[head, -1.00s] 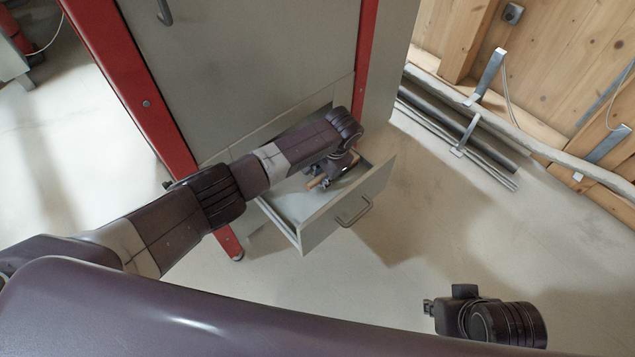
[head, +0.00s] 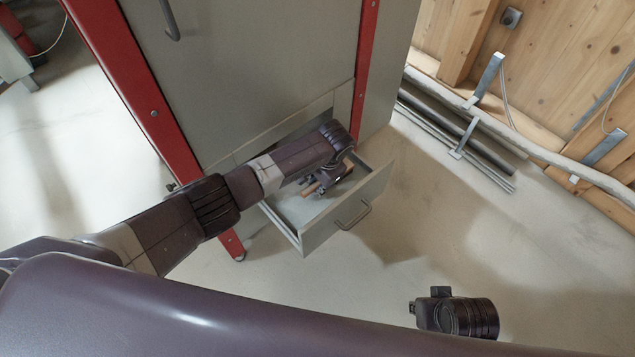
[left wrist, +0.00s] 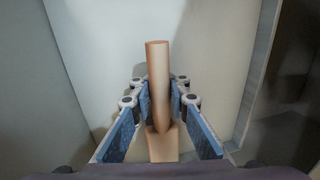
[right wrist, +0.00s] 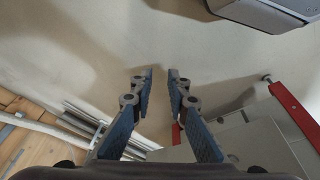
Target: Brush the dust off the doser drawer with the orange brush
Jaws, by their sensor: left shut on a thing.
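The doser drawer (head: 318,238) is pulled out low on the grey cabinet, with a bar handle on its front. My left gripper (head: 322,186) reaches down into it from above. It is shut on the orange brush (head: 309,191), gripping its tan-orange handle. In the left wrist view the handle (left wrist: 158,85) stands between the blue finger pads, above the pale drawer interior (left wrist: 105,50). The bristles are hidden, and I cannot make out dust. My right gripper (right wrist: 162,82) is empty, with its fingers apart, over the floor right of the drawer.
The grey cabinet (head: 250,70) with red posts (head: 135,90) rises behind the drawer. Pipes and metal brackets (head: 465,138) run along the wooden wall at the right. The floor (head: 400,240) between drawer and wall is clear.

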